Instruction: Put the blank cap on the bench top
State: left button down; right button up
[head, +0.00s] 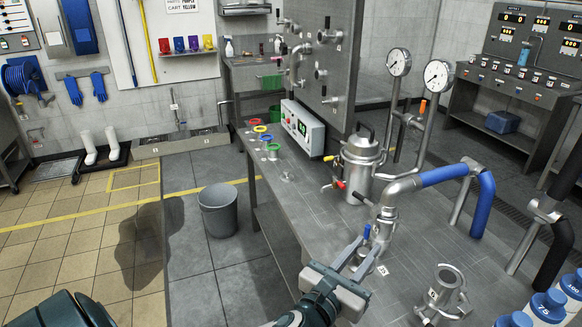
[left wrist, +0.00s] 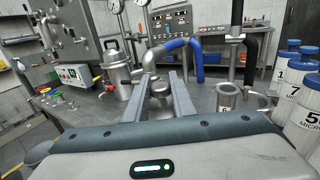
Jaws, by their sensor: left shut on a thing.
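My left gripper (head: 362,257) reaches over the bench top (head: 310,215) from the front, its two long grey fingers pointing away from me. It is shut on a small round metal piece, which looks like the blank cap (left wrist: 160,88), seen between the fingers in the left wrist view. In the head view the fingers and the pipe largely hide the cap. A metal pipe elbow (head: 400,187) with a blue-sleeved hose (head: 445,174) comes down right by the fingertips. I cannot tell whether the cap touches the pipe end or the bench. My right gripper is not in view.
A lidded metal vessel (head: 360,165) with gauges stands behind the pipe. A metal cup-like fitting (head: 441,291) stands to the right, and blue-capped bottles (head: 546,305) at the right front. Coloured rings (head: 261,129) lie at the back left. The bench's left middle is clear.

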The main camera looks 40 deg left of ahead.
aim_at(282, 170)
jog(key=i+j+z, duration=0.25)
jog(key=j+z, duration=0.2)
jog(key=j, duration=1.55)
jog(key=k+j+z, duration=0.1)
jog(key=j+z, duration=0.3)
jog(key=j, duration=1.55)
